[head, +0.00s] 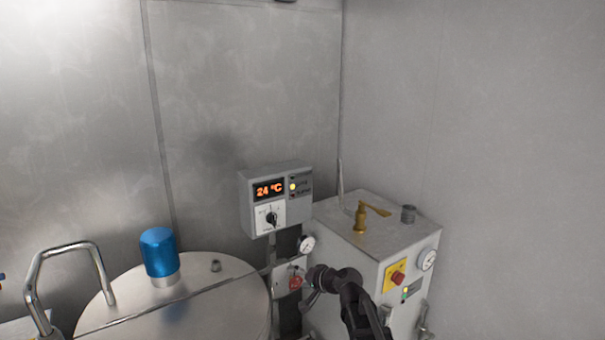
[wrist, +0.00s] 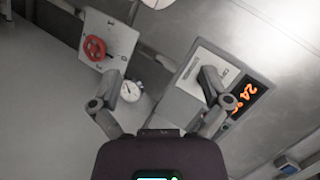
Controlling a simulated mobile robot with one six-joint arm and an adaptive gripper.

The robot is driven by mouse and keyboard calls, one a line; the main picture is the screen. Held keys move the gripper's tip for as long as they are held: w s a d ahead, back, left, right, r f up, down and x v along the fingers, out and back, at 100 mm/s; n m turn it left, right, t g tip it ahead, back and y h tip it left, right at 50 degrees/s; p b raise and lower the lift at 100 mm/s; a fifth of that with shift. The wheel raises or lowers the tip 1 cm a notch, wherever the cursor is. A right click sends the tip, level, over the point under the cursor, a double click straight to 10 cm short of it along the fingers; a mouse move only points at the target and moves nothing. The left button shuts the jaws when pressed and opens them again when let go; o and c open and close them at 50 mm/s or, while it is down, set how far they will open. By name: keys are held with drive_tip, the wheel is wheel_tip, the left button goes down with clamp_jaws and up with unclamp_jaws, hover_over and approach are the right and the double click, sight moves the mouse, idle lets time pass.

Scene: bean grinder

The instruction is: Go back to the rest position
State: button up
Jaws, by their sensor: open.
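A red knob (head: 296,279) on a grey panel is just left of my gripper in the head view. The same red knob (wrist: 94,47) shows at the upper left of the wrist view, beyond the left fingertip. From these views I cannot tell the exact gap, but the gripper holds nothing.
A control box (head: 276,198) reading 24 °C hangs above my gripper. A round gauge (head: 307,243) is close by. A white machine (head: 350,255) with a brass lever (head: 373,210) stands right. A steel vessel (head: 226,290) with a blue cap (head: 159,250) stands left.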

drive_tip(key=s+d+f+n+g+h, duration=0.1)
drive_tip(key=s+d+f+g+h, duration=0.3)
drive_tip(key=s+d, duration=0.5)
drive_tip(key=s+d+f+n+g+h, duration=0.2)
drive_tip(key=s+d+f+g+h, duration=0.2)
drive_tip(key=s+d, duration=0.5)
drive_tip(key=s+f+h, duration=0.2)
drive_tip(key=s+f, duration=0.1)
drive_tip(key=shift+s+d+n+g, duration=0.2)
drive_tip(key=shift+s+n+g, duration=0.05)
drive_tip(key=shift+n+g, duration=0.05)
